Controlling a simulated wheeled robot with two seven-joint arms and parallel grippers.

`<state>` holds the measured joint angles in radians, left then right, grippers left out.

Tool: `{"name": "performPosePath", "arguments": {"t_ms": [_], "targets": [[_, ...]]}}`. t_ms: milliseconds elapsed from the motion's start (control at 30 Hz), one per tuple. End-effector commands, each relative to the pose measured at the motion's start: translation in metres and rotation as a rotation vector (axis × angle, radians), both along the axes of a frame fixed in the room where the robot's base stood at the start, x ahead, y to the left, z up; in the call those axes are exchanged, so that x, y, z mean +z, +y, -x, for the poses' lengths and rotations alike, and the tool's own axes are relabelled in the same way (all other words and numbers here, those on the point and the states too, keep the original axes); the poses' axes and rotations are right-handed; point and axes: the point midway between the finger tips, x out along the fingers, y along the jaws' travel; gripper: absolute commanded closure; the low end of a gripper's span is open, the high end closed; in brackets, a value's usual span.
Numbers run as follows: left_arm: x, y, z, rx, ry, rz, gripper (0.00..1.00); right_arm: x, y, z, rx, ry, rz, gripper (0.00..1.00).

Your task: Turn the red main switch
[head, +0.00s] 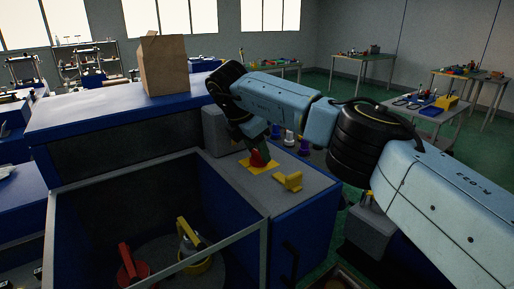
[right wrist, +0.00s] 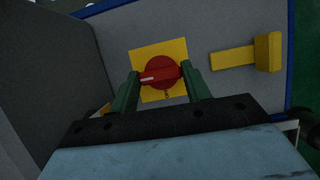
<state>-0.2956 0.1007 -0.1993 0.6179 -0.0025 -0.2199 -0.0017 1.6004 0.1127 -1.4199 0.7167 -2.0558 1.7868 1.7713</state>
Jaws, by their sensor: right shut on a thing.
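The red main switch (right wrist: 160,73) is a round red knob with a white mark, on a yellow square plate (right wrist: 174,47). In the head view the red switch (head: 257,160) sits on the grey top of the blue press cabinet. My right gripper (right wrist: 161,80) has its two green fingers on either side of the knob, shut on it. In the head view my right gripper (head: 256,147) reaches down to the switch from above. The white mark points left toward one finger in the wrist view. My left gripper is not in view.
A yellow handle (head: 290,181) stands beside the switch; it also shows in the right wrist view (right wrist: 262,53). A brown box (head: 164,65) stands at the back left.

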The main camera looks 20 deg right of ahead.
Motion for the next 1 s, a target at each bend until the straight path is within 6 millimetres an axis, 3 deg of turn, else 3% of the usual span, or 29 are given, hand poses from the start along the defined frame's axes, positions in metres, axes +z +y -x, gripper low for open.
{"name": "performPosePath", "arguments": {"t_ms": [233,267,400,767,1000], "targets": [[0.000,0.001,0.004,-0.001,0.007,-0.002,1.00,0.001,0.000,0.000,-0.002,-0.004,-0.001,0.76],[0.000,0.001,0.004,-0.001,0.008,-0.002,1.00,0.001,0.000,0.000,-0.002,-0.004,-0.001,0.49],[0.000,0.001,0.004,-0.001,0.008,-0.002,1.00,0.001,0.000,0.000,-0.001,-0.002,-0.001,0.31],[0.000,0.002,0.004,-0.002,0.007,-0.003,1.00,0.005,0.002,0.000,0.000,-0.002,-0.001,0.31],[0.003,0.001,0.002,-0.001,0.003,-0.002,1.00,0.045,0.018,0.005,0.001,-0.005,-0.001,0.31]]}}
